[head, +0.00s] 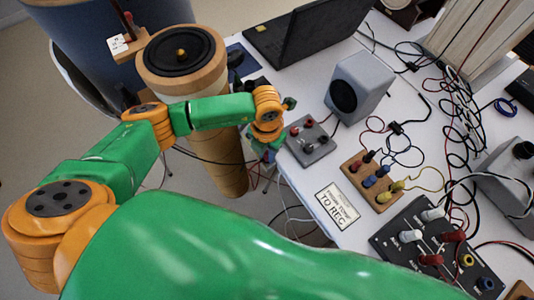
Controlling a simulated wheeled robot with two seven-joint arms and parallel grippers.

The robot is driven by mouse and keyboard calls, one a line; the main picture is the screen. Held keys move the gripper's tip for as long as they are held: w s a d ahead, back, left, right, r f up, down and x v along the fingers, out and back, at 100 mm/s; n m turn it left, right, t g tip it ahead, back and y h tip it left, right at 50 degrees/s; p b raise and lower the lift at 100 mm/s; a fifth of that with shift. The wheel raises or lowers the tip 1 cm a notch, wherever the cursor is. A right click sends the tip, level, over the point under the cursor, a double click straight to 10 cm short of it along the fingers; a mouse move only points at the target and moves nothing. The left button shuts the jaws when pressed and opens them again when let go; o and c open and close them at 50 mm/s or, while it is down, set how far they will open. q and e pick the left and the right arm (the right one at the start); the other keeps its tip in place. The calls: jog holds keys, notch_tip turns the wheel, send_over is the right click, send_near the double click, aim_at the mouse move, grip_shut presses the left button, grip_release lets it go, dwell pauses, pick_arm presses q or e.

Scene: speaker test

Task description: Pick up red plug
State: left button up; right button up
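Several red plugs show in the head view. Two are on the black panel (408,250) at the lower right: an upper red plug (452,236) and a lower red plug (431,261). A small red piece (309,122) sits on the grey box (321,149) near the table edge. A dark red plug (369,157) stands on the wooden block (357,178). My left gripper (267,152) is small and partly hidden below its orange wrist, left of the grey box at the table edge. Its fingers are unclear. My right gripper is not in view.
A grey speaker (358,86) and a black laptop (305,30) stand on the white table (305,190). A "TO REC" label (337,206) lies near the front edge. Tangled cables (455,130) cover the right side. A wooden turned stand (230,170) is left of the table.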

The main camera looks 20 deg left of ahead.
aim_at(267, 153)
pick_arm(q)
grip_shut()
jog(key=shift+w+r, duration=0.1)
jog(key=shift+r, duration=0.3)
jog(key=r, duration=0.3)
jog(key=shift+s, duration=0.2)
jog(key=s+r+p, duration=0.1)
jog(key=s+r, duration=0.3)
jog(key=s, duration=0.3)
jog(key=s+d+r+p, duration=0.1)
jog(key=s+r, duration=0.4)
jog(key=s, duration=0.1)
jog(key=shift+s+d, duration=0.2)
jog(key=shift+s, duration=0.2)
jog(key=shift+w+r, duration=0.1)
